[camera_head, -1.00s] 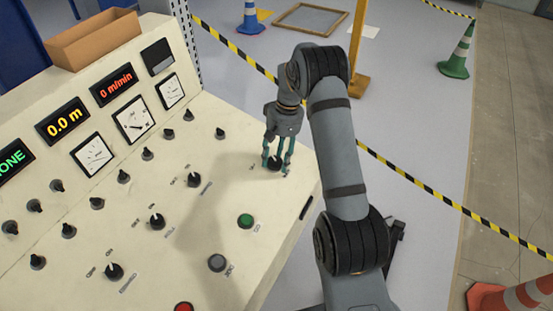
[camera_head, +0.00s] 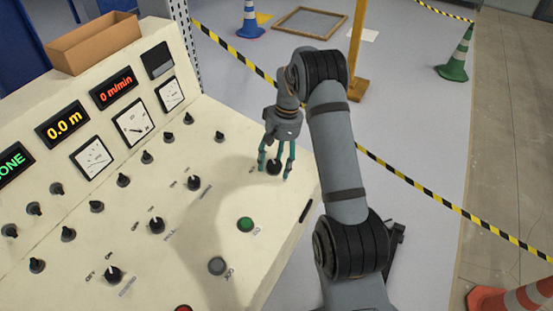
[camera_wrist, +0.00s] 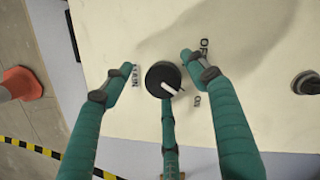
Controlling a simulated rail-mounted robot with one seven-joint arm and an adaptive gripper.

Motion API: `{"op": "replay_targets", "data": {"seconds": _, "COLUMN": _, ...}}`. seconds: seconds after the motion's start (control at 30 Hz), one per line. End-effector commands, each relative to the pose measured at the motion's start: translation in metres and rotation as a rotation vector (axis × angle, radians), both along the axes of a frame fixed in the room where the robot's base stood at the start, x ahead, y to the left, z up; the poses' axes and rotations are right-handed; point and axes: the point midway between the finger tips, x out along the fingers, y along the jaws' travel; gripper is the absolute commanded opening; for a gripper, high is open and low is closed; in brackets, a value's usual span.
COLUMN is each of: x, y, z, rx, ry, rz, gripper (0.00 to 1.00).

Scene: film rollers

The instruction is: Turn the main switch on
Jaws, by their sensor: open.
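The main switch is a round black knob with a white pointer (camera_wrist: 163,80) near the right end of the cream control panel (camera_head: 225,190). In the wrist view its labels read MAIN on the left, OFF at upper right and what looks like ON at lower right. The white pointer slants to the lower right, towards the ON label. My gripper (camera_wrist: 158,72) has several teal fingers, spread open around the knob with gaps at the left and right. The middle finger overlaps the knob's lower edge; I cannot tell if it touches. The knob also shows between the fingers in the head view (camera_head: 273,168).
Other black knobs, a green button (camera_head: 246,224) and a grey button (camera_head: 217,265) lie left of my gripper. A cardboard box (camera_head: 95,42) sits on top of the panel. Striped tape (camera_head: 430,194) and cones stand beyond on the floor.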

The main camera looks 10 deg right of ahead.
Motion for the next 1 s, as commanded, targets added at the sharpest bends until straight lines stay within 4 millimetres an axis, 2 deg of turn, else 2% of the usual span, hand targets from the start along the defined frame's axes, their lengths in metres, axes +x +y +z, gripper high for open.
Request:
{"op": "replay_targets", "data": {"seconds": 0.17, "x": 0.003, "y": -0.004, "z": 0.019, "rx": -0.001, "ry": -0.007, "rz": 0.0, "gripper": 0.58}}
{"op": "replay_targets", "data": {"seconds": 0.4, "x": 0.006, "y": -0.012, "z": 0.069, "rx": -0.001, "ry": -0.006, "rz": 0.0, "gripper": 0.58}}
{"op": "replay_targets", "data": {"seconds": 0.6, "x": 0.008, "y": -0.018, "z": 0.102, "rx": -0.001, "ry": -0.002, "rz": 0.001, "gripper": 0.58}}
{"op": "replay_targets", "data": {"seconds": 0.77, "x": 0.008, "y": -0.02, "z": 0.115, "rx": -0.001, "ry": 0.0, "rz": 0.001, "gripper": 0.58}}
{"op": "replay_targets", "data": {"seconds": 1.0, "x": 0.007, "y": -0.02, "z": 0.117, "rx": 0.0, "ry": 0.002, "rz": 0.0, "gripper": 0.58}}
